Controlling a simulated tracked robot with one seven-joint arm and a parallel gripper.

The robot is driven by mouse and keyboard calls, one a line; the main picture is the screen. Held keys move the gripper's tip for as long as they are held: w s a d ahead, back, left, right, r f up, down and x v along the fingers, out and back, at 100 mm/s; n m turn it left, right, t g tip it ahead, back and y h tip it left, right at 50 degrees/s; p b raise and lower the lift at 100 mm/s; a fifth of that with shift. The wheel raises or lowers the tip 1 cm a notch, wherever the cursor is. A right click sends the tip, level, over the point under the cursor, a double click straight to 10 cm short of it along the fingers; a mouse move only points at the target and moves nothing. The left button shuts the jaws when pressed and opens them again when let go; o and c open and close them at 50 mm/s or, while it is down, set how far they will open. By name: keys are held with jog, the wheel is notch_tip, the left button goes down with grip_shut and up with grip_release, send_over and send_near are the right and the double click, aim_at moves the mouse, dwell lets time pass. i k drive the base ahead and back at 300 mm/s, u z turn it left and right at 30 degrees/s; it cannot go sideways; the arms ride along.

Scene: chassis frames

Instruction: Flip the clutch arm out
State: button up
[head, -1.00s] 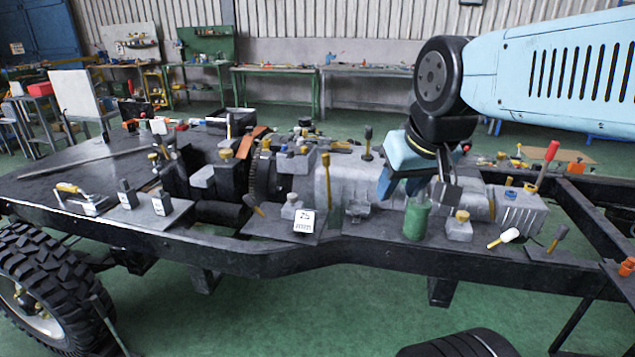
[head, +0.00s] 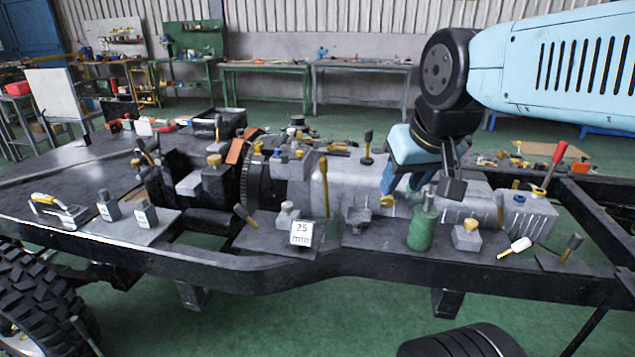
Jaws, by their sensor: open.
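My gripper (head: 420,185) hangs from the blue arm at the right of the gearbox, jaws apart and empty. Its blue and dark finger parts are over or in front of the grey gearbox casing (head: 347,185); contact cannot be told. Several levers stand around the casing. Which of these is the clutch arm, I cannot tell. My gripper is to the right of both levers.
A green bottle-shaped part (head: 423,225) stands below my gripper, beside a grey block with a yellow knob (head: 467,235). A red-handled lever (head: 550,163) rises at right. The black frame rail (head: 390,262) runs across the front.

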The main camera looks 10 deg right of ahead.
aim_at(323, 168)
jog(key=z, duration=0.15)
jog(key=i, duration=0.25)
jog(key=u, duration=0.4)
jog(key=k, duration=0.55)
jog(key=u, duration=0.85)
jog(key=i, duration=1.1)
jog(key=z, duration=1.25)
